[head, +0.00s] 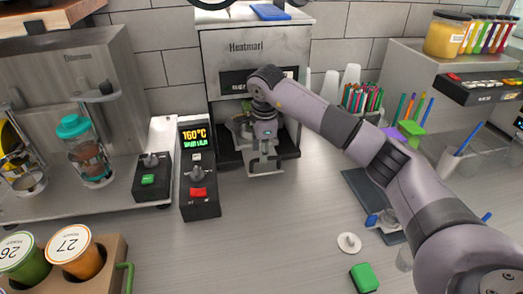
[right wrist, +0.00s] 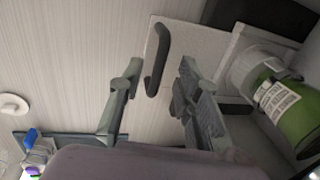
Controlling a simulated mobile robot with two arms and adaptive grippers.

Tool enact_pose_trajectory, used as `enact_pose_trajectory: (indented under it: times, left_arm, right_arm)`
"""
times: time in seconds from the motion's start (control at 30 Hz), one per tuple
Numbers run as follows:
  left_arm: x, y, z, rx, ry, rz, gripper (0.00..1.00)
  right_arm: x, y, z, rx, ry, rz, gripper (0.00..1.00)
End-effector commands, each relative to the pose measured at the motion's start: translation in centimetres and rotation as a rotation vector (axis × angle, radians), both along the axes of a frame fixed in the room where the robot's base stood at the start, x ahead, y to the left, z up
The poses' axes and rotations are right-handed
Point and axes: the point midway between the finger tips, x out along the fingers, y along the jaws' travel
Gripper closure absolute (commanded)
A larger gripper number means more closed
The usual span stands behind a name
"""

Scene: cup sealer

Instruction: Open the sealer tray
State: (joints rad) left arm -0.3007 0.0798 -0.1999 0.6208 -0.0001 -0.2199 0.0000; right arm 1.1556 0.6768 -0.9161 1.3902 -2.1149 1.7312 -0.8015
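The cup sealer (head: 255,62) is a grey metal machine labelled "Heatmarl" standing against the tiled wall. Its tray (right wrist: 195,45) is a light grey plate with a black curved handle (right wrist: 157,60) at its front edge. My right gripper (head: 265,160) is in front of the sealer's lower opening, pointing down, and covers much of the tray in the head view. In the right wrist view my right gripper (right wrist: 157,72) is open, with the handle between its fingertips and gaps visible on both sides. A green cup-like object (right wrist: 285,110) shows beside it. My left gripper is not in view.
A control box with a 160°C display (head: 197,140) and a smaller switch box (head: 152,180) stand left of the sealer. A white disc (head: 349,242) and green block (head: 364,278) lie in front.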

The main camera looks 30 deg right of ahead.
Motion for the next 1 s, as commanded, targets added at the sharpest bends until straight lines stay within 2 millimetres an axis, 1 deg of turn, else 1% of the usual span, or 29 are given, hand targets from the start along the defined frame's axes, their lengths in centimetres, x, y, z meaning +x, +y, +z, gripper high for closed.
enact_pose_trajectory:
  times: [0.03, 0.2, 0.53, 1.0]
  left_arm:
    - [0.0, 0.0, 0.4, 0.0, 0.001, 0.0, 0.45]
    - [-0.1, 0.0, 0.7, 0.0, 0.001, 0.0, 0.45]
    - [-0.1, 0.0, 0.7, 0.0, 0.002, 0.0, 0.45]
    - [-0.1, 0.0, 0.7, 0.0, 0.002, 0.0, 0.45]
  right_arm:
    - [0.1, 0.0, -0.6, 0.002, 0.003, -0.001, 0.69]
    - [0.4, -0.1, -2.0, 0.0, 0.001, -0.001, 0.69]
    - [0.5, -0.1, -2.4, 0.0, 0.0, 0.0, 0.69]
    - [0.5, -0.1, -2.3, 0.0, -0.001, 0.0, 1.0]
